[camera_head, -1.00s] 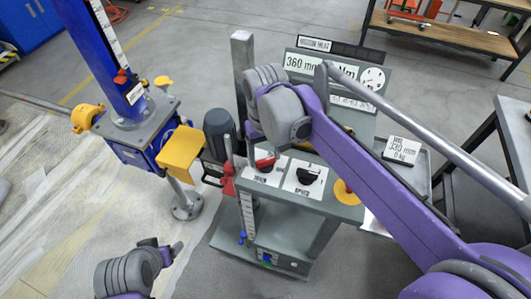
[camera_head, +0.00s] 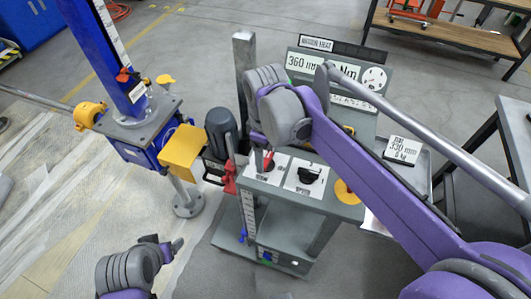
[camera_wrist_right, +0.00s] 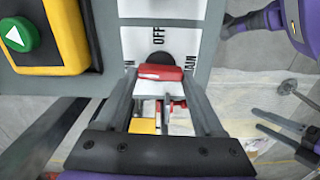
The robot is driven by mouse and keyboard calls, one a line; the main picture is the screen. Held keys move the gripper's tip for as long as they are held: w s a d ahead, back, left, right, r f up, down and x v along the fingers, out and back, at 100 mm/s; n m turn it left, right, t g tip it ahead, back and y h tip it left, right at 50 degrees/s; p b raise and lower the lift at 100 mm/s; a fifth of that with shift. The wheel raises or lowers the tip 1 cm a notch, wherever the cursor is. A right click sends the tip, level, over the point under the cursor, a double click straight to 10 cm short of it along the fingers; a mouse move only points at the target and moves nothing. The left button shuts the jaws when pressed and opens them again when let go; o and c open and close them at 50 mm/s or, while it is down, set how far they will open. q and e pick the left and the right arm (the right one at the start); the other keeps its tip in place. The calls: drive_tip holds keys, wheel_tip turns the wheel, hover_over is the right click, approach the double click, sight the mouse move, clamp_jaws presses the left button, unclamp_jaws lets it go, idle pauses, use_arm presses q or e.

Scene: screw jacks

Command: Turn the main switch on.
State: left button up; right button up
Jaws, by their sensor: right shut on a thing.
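The main switch (camera_wrist_right: 158,75) has a red handle in front of a dark round hub on a white plate, with OFF and part of MAIN readable in the right wrist view. My right gripper (camera_wrist_right: 160,100) is shut on the red handle, one finger on each side. In the head view the right gripper (camera_head: 264,152) hides most of the switch, and only a little red shows below its fingers. Whether the handle has turned I cannot tell. My left gripper (camera_head: 165,245) is empty at the lower left, its fingers apart, away from the console.
Beside the switch is a black knob (camera_head: 308,174) on its own white plate. A yellow-housed green button (camera_wrist_right: 18,35) is near. A grey motor (camera_head: 220,130), a yellow box (camera_head: 182,150) and a blue jack column (camera_head: 108,50) stand left. A display panel (camera_head: 305,62) rises behind.

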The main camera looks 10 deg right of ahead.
sight(265, 158)
drive_tip(key=shift+n, duration=0.5)
drive_tip(key=o, duration=1.4)
drive_tip(key=shift+r, duration=0.1)
wheel_tip(265, 158, up, 11)
drive_tip(key=shift+f+p, duration=0.15)
drive_tip(key=shift+p, duration=0.2)
